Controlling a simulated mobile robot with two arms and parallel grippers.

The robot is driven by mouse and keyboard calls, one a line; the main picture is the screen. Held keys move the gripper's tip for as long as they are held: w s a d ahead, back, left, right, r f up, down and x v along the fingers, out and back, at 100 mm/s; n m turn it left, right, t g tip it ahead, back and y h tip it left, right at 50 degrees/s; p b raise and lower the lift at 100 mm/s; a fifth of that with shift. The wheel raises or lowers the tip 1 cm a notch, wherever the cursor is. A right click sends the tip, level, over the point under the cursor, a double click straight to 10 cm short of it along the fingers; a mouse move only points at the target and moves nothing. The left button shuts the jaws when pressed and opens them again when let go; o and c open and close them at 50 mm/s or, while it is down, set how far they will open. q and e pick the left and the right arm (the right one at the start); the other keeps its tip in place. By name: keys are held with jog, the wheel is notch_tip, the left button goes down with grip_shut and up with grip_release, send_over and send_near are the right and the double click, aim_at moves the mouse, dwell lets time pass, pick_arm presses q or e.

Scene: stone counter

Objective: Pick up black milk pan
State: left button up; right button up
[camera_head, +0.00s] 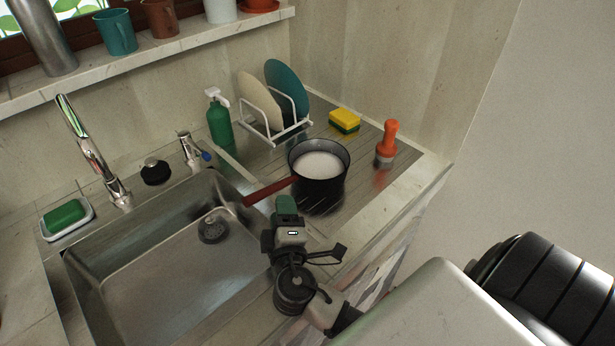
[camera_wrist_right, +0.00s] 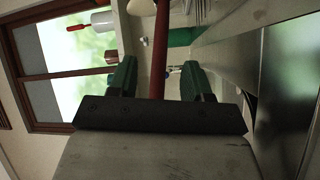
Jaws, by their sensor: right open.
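The black milk pan (camera_head: 322,192) stands upright on the ribbed steel drainboard, with a white inside and a red-brown handle (camera_head: 262,192) reaching left over the sink's edge. My right gripper (camera_head: 286,205) is just in front of the handle, its green fingertips close to it. In the right wrist view the handle (camera_wrist_right: 160,48) shows in the gap between the two green fingers (camera_wrist_right: 161,80), with space on both sides. The right gripper is open and holds nothing. Whether the handle lies fully between the fingers in depth is hard to tell. My left gripper is out of view.
The steel sink (camera_head: 180,275) lies left of my gripper. Behind the pan are a dish rack (camera_head: 272,128) with two plates and a green soap bottle (camera_head: 219,125).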

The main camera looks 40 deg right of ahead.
aim_at(278, 183)
jog(key=shift+w+d, duration=0.2)
jog(key=shift+w, duration=0.15)
jog(key=p+x, duration=0.2)
jog(key=x, duration=0.4)
jog(key=shift+w+d, duration=0.2)
jog(key=shift+w, duration=0.15)
grip_shut()
